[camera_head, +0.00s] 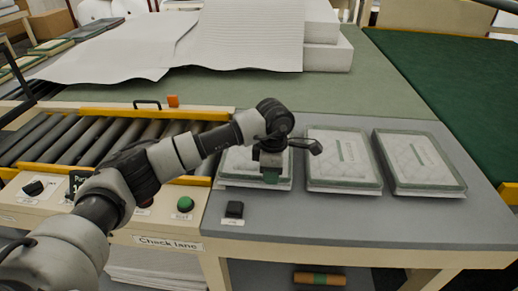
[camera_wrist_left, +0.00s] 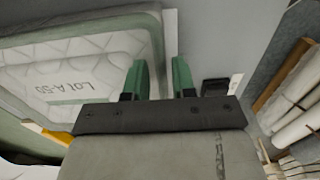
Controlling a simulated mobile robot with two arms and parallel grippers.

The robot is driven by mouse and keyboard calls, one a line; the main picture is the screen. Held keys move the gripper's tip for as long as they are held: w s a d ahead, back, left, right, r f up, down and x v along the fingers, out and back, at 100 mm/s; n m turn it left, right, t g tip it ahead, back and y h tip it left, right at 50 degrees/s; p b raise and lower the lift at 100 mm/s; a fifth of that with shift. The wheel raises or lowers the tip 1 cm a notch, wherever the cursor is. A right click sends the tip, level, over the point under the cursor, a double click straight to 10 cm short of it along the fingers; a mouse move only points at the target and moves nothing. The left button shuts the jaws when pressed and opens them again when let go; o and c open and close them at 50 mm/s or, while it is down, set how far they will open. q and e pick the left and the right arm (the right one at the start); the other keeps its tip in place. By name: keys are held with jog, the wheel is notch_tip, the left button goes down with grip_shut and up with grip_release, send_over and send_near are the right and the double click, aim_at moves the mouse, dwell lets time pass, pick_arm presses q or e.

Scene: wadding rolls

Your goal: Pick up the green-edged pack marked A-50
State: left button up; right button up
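The green-edged pack marked "LOT A-50" (camera_wrist_left: 75,70) is quilted, white and lies at the left of the left wrist view. In the head view it appears as the leftmost of three packs (camera_head: 236,165), lying flat on the grey table and partly hidden by my left gripper (camera_head: 271,174). In the left wrist view, the gripper's two green fingers (camera_wrist_left: 160,80) are apart, with the pack's near edge showing between them. I cannot tell whether they touch it. My right gripper is not in view.
Two similar green-edged packs, a middle one (camera_head: 340,160) and a right one (camera_head: 418,162), lie to the right. A roller conveyor (camera_head: 90,135) stands left, with a green button (camera_head: 185,204). A small black block (camera_head: 235,209) sits near the table's front edge. White wadding sheets (camera_head: 240,35) lie behind.

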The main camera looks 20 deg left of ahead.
pick_arm(q)
jog(key=shift+f, duration=0.45)
grip_shut()
jog(key=shift+r, duration=0.1)
